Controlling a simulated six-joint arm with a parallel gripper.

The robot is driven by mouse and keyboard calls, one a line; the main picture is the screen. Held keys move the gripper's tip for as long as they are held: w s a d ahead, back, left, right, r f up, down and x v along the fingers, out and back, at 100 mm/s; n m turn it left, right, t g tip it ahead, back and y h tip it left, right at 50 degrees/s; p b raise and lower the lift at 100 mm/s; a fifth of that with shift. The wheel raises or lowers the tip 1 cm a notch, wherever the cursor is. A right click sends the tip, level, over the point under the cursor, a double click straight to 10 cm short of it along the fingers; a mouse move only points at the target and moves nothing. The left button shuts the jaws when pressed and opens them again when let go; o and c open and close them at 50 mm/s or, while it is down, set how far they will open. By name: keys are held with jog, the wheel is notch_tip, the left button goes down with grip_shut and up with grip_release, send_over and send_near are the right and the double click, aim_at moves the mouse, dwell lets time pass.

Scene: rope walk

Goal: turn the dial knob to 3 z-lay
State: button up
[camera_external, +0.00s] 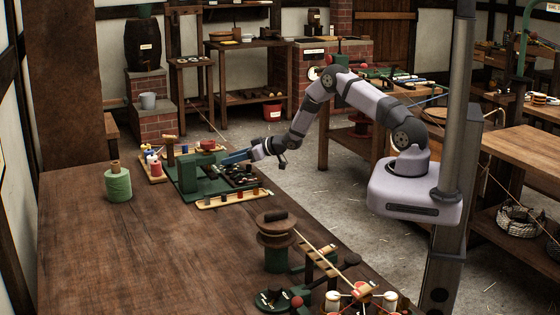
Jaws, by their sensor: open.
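My gripper (236,157) reaches in from the right over the far part of the long wooden bench. It is open, beside a green machine (201,172), with its fingers pointing left. The fingers are small here, and I cannot tell whether they touch anything. No dial knob or "3 z-lay" mark can be read near the gripper at this size. A round green base with black parts (272,297) sits at the near edge of the bench, far from my gripper; I cannot tell whether it is a dial.
A green twine spool (118,185) stands left of the machine. A wooden-topped reel (277,236) stands nearer. The bench's middle left (150,250) is clear.

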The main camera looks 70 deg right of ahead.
jog(key=c, duration=1)
jog(key=shift+c, duration=0.2)
